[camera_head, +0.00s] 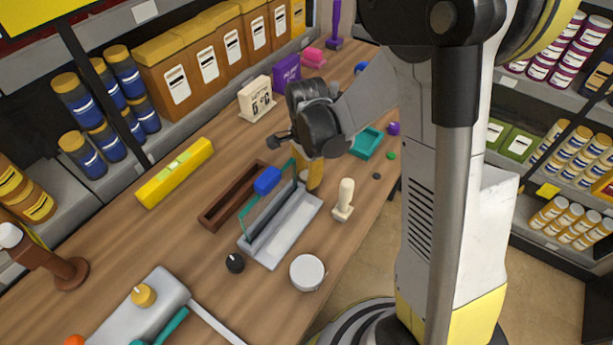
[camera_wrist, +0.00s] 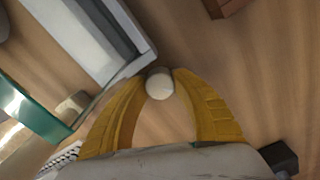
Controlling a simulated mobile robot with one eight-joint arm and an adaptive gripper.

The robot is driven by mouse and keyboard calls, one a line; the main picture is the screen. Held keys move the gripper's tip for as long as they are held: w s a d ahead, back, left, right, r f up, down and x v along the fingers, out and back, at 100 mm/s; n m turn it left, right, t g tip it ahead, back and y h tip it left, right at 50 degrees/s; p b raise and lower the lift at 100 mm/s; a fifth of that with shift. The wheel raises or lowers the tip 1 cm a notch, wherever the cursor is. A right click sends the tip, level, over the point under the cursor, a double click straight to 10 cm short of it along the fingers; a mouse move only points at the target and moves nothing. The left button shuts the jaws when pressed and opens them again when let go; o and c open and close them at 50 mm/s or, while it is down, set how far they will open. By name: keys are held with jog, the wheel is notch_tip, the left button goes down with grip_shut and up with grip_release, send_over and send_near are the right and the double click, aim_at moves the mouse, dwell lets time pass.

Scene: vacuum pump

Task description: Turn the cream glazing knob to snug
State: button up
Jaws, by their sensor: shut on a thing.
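The cream glazing knob (camera_wrist: 160,84) is a small round pale piece between my fingertips in the wrist view. My gripper (camera_wrist: 160,73) has its two yellow fingers closed on it from both sides, beside the corner of the grey glazing tray (camera_wrist: 143,40). In the head view my gripper (camera_head: 311,186) points down at the tray's far end, and the knob is hidden there. The grey tray (camera_head: 290,235) holds an upright teal-edged glass pane (camera_head: 262,216) with a blue block (camera_head: 267,181) at its top edge. The pane also shows in the wrist view (camera_wrist: 35,108).
A cream-handled tool (camera_head: 344,198) stands right of the tray. A white round tin (camera_head: 307,272) and a black knob (camera_head: 235,262) are in front. A brown wooden tray (camera_head: 228,196) lies left, a yellow level (camera_head: 176,173) beyond. A teal tray (camera_head: 367,143) is behind my gripper.

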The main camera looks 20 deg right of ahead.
aim_at(307, 175)
jog(key=shift+m, duration=0.5)
jog(key=o, duration=1.2)
notch_tip(307, 175, up, 12)
